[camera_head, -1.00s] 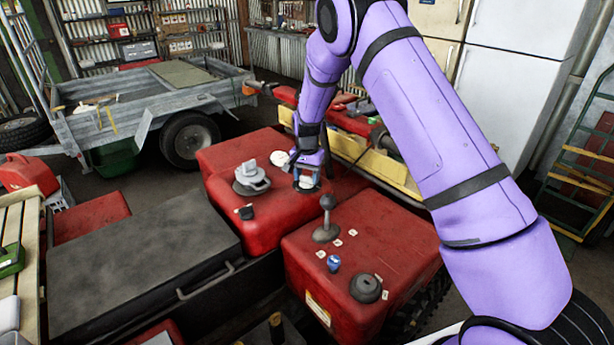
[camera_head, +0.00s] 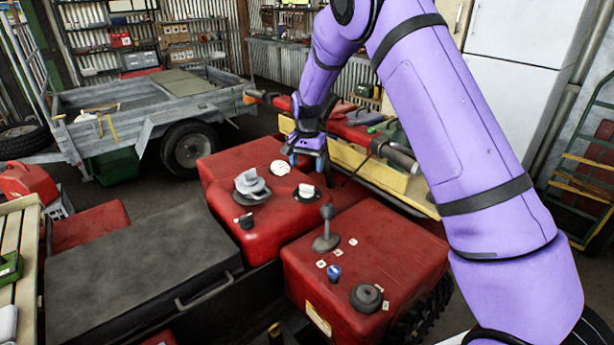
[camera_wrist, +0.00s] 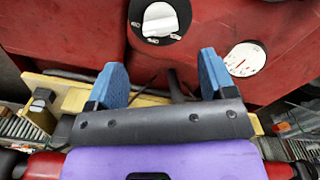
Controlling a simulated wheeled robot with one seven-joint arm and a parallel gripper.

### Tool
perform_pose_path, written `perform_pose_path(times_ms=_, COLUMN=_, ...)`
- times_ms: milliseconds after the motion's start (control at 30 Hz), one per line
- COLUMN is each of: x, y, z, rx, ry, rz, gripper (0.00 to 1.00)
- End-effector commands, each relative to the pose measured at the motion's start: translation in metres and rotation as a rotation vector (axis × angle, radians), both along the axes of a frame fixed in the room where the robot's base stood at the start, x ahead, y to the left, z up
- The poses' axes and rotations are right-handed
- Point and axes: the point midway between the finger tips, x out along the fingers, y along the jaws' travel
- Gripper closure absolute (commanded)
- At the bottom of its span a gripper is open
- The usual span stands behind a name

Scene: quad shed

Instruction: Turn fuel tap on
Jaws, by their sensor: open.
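The fuel tap appears to be the white knob on a black disc (camera_head: 306,192), on top of the red tank. It also shows at the top of the wrist view (camera_wrist: 160,20), with small white marks around it too small to read. My gripper (camera_head: 308,162) is open and empty, beyond the knob and apart from it in the head view. In the wrist view the blue fingers (camera_wrist: 163,75) are spread wide below the knob, with nothing between them. The knob is fully clear of the fingers.
A white round gauge (camera_head: 280,168) and a grey cap (camera_head: 251,186) sit near the knob. A black knob (camera_head: 246,220), an upright lever (camera_head: 327,230) and a blue knob (camera_head: 334,272) stand nearby. A yellow-edged rack (camera_head: 375,178) lies behind my gripper.

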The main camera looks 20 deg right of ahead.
Motion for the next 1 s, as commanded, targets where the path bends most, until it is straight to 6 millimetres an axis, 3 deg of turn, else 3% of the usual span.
perform_pose_path(times_ms=200, x=0.000, y=0.001, z=0.022, rx=0.001, ry=-0.001, rz=0.000, gripper=0.23)
perform_pose_path(times_ms=667, x=-0.002, y=-0.001, z=0.030, rx=0.003, ry=-0.003, rz=0.003, gripper=0.23)
perform_pose_path(times_ms=767, x=-0.008, y=-0.004, z=0.045, rx=0.009, ry=-0.014, rz=0.014, gripper=0.23)
perform_pose_path(times_ms=1000, x=-0.045, y=-0.015, z=0.108, rx=0.035, ry=-0.064, rz=0.079, gripper=0.23)
